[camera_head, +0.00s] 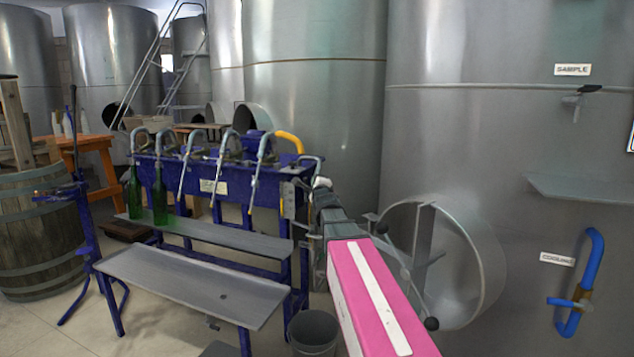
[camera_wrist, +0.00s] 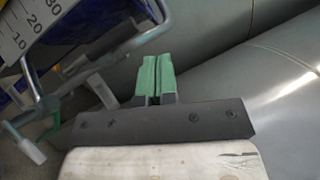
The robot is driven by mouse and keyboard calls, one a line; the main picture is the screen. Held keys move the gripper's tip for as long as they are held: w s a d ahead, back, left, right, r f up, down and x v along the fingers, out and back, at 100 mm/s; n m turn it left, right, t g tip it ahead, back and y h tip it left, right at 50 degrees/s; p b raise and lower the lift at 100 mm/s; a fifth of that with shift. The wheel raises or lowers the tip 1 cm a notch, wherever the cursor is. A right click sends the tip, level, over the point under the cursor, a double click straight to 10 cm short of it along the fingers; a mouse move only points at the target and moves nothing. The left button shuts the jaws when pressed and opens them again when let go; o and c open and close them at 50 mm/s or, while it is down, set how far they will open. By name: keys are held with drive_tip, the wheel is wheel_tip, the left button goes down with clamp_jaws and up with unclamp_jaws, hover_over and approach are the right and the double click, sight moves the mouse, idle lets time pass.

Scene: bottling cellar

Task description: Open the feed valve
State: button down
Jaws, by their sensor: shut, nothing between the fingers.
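My gripper (camera_wrist: 157,62) shows in the wrist view with its two green fingers together and nothing between them. In the head view my arm reaches toward the right end of the blue bottling stand (camera_head: 200,180), and the fingers are hidden or too small to tell there. No valve is clearly marked as the feed valve. A yellow pipe (camera_head: 290,139) and a bent grey pipe (camera_head: 312,160) are at the stand's right end. In the wrist view, bent grey tubing (camera_wrist: 40,90) and a flat grey lever-like piece (camera_wrist: 102,92) lie left of the fingers, apart from them.
Two green bottles (camera_head: 160,200) stand under the left spouts. A grey bench (camera_head: 190,280) and a bucket (camera_head: 313,330) are in front. A large steel tank (camera_head: 530,130) with a round open hatch (camera_head: 480,250) and a blue cooling pipe (camera_head: 592,265) fills the right.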

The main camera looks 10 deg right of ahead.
drive_tip(key=s, duration=1)
drive_tip(key=shift+s+d, duration=0.3)
drive_tip(key=shift+s, duration=0.05)
drive_tip(key=s+a+f+n+g, duration=0.15)
drive_tip(key=f+n+g, duration=0.35)
drive_tip(key=f, duration=0.7)
drive_tip(key=s+f+n+g, duration=0.3)
drive_tip(key=f+n+g, duration=0.1)
drive_tip(key=f, duration=0.7)
drive_tip(key=s+a+f+n+g, duration=0.2)
drive_tip(key=s+f+n+g, duration=0.3)
drive_tip(key=s+f, duration=0.4)
drive_tip(key=s+a+f+n+g, duration=0.2)
drive_tip(key=s+f+n+g, duration=0.4)
drive_tip(key=s+f+n, duration=0.1)
drive_tip(key=shift+s+f+n+y, duration=0.4)
drive_tip(key=shift+s+f, duration=0.45)
drive_tip(key=shift+a, duration=0.15)
